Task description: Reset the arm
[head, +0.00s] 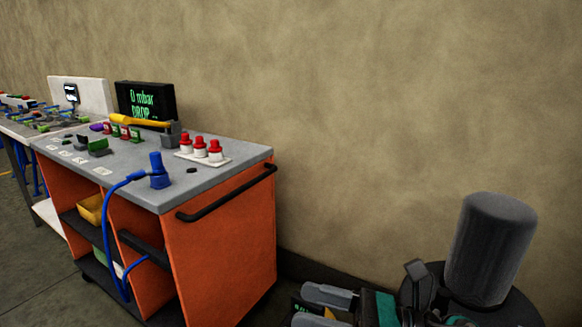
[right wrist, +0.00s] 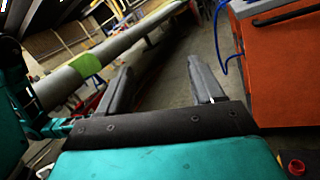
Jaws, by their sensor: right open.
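My right gripper (head: 325,306) is at the bottom of the head view, to the right of the orange cart and apart from it. In the right wrist view its two grey fingers (right wrist: 160,82) stand apart with nothing between them, so it is open and empty. The floor shows between and beyond the fingers. My left gripper is not in view.
An orange cart (head: 222,245) with a grey top stands left of centre, its black handle (head: 228,193) toward my right arm. On it are a blue tool (head: 158,171) with a hose, red-capped bottles (head: 200,147) and a black display (head: 145,100). A wall (head: 400,110) stands behind.

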